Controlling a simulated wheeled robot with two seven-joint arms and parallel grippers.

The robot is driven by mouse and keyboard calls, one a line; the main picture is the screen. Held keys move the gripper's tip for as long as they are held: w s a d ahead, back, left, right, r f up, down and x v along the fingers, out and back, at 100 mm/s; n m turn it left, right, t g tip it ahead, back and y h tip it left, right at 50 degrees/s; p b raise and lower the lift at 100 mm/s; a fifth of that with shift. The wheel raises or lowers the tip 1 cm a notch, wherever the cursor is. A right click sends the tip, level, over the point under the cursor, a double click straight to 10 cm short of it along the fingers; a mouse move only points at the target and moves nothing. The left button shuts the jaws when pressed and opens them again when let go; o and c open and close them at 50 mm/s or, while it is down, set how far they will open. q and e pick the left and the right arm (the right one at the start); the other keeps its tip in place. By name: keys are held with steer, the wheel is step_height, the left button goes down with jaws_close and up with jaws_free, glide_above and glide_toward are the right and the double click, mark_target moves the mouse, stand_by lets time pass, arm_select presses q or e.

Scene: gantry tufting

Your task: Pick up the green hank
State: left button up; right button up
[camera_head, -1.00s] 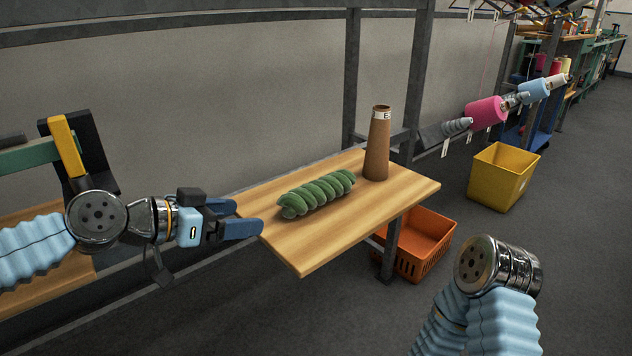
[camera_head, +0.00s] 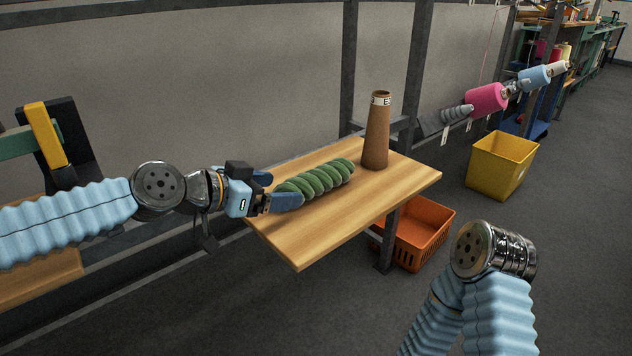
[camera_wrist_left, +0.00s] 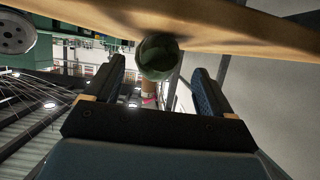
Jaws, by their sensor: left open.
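The green hank (camera_head: 318,180) is a twisted bundle lying on a small wooden shelf (camera_head: 350,218). My left gripper (camera_head: 284,190) is open at the hank's left end, its fingers around or just short of that end; I cannot tell if they touch it. In the left wrist view the hank's round end (camera_wrist_left: 157,57) shows between and beyond the tips of the open left gripper (camera_wrist_left: 160,75). The right arm shows at lower right, but its gripper is out of view.
A brown cone (camera_head: 376,135) stands upright behind the hank on the shelf. An orange basket (camera_head: 424,236) sits on the floor below, and a yellow bin (camera_head: 502,165) stands further right. Pink yarn (camera_head: 486,97) is on a rack. The shelf's front right is clear.

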mark_target(296, 188)
arm_select(q)
steer(key=x, duration=0.3)
steer(key=shift+d+r+p, duration=0.15)
steer(key=shift+d+p, duration=0.2)
steer(key=shift+d, duration=0.15)
steer(key=shift+w+d+f, duration=0.4)
steer(key=shift+w+d, duration=0.05)
steer(key=c, duration=1.1)
